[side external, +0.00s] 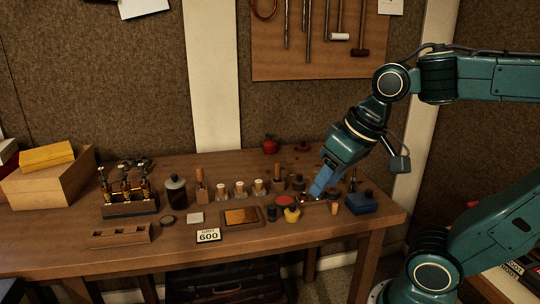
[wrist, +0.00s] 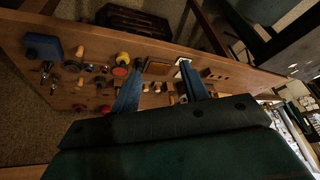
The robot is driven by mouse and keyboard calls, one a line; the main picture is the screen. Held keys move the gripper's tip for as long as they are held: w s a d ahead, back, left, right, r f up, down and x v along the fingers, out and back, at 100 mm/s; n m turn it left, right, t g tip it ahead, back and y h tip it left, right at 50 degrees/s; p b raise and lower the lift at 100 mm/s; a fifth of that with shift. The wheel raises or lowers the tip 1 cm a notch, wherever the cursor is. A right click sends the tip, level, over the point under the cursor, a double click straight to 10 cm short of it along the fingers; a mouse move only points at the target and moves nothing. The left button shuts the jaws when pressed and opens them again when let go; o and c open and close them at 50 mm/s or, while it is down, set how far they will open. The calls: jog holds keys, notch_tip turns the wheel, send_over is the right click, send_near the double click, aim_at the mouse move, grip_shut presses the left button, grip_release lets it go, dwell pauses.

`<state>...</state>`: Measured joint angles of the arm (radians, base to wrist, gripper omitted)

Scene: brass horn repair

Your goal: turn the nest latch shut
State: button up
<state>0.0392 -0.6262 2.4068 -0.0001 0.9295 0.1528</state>
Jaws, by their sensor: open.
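My gripper (side external: 317,190) has two blue fingers and hangs over the right part of the workbench in the side view, among small jars and parts. In the wrist view the fingers of my gripper (wrist: 160,66) stand well apart with nothing held between them. I cannot make out the nest latch for certain in either view. A dark block with upright brass valve parts (side external: 128,190) stands at the left of the bench, well away from my gripper. Whether the fingertips touch anything is too small to tell.
A yellow jar (side external: 292,214), a red pot (side external: 271,144) and a blue box (side external: 361,203) stand around my gripper. A tray (side external: 241,217), a "600" card (side external: 208,235) and a slotted wooden block (side external: 121,236) lie further left. The bench's front strip is mostly clear.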

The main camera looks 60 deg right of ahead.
jog(key=w+d+m+g, duration=0.3)
jog(key=w+d+m, duration=0.2)
jog(key=w+m, duration=0.45)
jog(key=m+g, duration=0.2)
jog(key=m, duration=0.4)
send_over(272, 206)
notch_tip(272, 206, down, 5)
jog(key=shift+d+f, duration=0.1)
jog(key=shift+f, duration=0.1)
jog(key=shift+f, duration=0.15)
notch_tip(272, 206, down, 13)
jog(key=shift+f, duration=0.2)
grip_shut()
